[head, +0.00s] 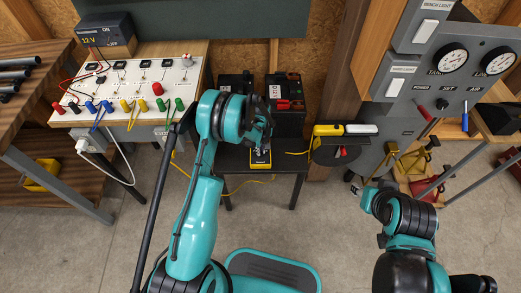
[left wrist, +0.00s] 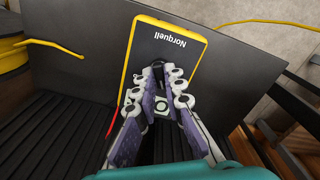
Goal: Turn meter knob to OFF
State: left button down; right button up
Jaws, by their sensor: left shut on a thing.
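The meter (head: 260,158) is a small dark unit with a yellow rim, on the dark low table in the middle of the head view. In the left wrist view the meter (left wrist: 148,50) shows its "Norquell" label. My left gripper (left wrist: 162,78) is over its face, shut on the knob, which is mostly hidden between the fingers. The knob's pointer and its OFF mark cannot be read. In the head view my left gripper (head: 260,146) is just above the meter, partly hidden by my arm. My right gripper (head: 362,190) is away to the right, too small to judge.
Dark batteries (head: 287,103) stand behind the meter. A white panel (head: 135,85) with coloured terminals and leads is on the left. A grey gauge panel (head: 445,60) is on the right. A yellow cable (head: 245,180) hangs near the low table (head: 285,165).

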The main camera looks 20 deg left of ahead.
pick_arm(q)
jog(key=shift+f+n, duration=0.1)
jog(key=shift+n, duration=1.5)
jog(key=c, duration=1.2)
grip_release()
notch_tip(320, 180, up, 12)
jog(key=shift+r, duration=0.1)
